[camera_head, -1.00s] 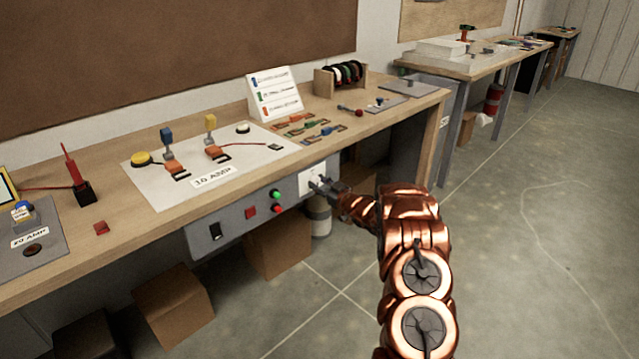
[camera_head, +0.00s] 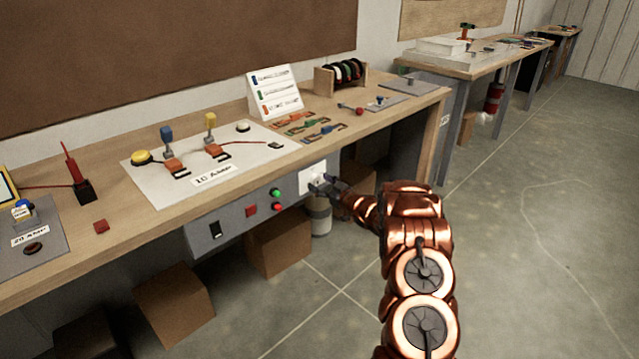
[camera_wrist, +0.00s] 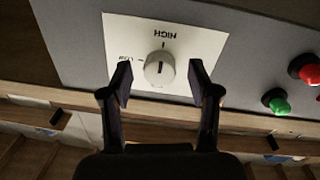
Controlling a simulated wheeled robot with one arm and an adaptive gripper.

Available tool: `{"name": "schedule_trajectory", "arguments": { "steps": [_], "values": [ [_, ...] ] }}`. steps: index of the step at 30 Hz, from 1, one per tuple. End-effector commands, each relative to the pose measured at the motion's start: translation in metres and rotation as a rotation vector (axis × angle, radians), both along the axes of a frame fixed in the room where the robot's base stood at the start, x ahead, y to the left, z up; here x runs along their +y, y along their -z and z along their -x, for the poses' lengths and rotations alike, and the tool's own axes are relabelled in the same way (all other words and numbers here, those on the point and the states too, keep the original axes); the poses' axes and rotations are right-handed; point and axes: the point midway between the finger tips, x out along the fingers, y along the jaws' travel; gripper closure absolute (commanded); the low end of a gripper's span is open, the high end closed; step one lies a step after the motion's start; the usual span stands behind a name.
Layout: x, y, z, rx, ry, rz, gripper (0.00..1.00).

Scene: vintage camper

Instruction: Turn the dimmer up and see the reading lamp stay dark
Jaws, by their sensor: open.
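My gripper (camera_wrist: 163,80) is open, with one finger on each side of the knob and small gaps showing. In the head view, my gripper (camera_head: 328,184) is at the plate (camera_head: 311,178) on the bench's front panel and hides the knob. I cannot identify a reading lamp in either view.
The grey panel (camera_head: 235,228) also carries a green button (camera_head: 276,193), a red button (camera_head: 277,208) and a dark switch (camera_head: 215,230). A white board (camera_head: 150,184) with blue and yellow parts lies on the bench. Cardboard boxes (camera_head: 174,303) stand below. The floor at right is clear.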

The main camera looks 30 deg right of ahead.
Motion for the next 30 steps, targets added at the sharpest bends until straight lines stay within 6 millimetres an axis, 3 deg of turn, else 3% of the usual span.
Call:
{"name": "schedule_trajectory", "arguments": {
  "steps": [18,30],
  "values": [
    [-0.018,-0.001,0.095,0.000,0.003,0.001,0.39],
    [-0.019,-0.001,0.109,-0.001,0.000,0.001,0.39]
  ]
}}
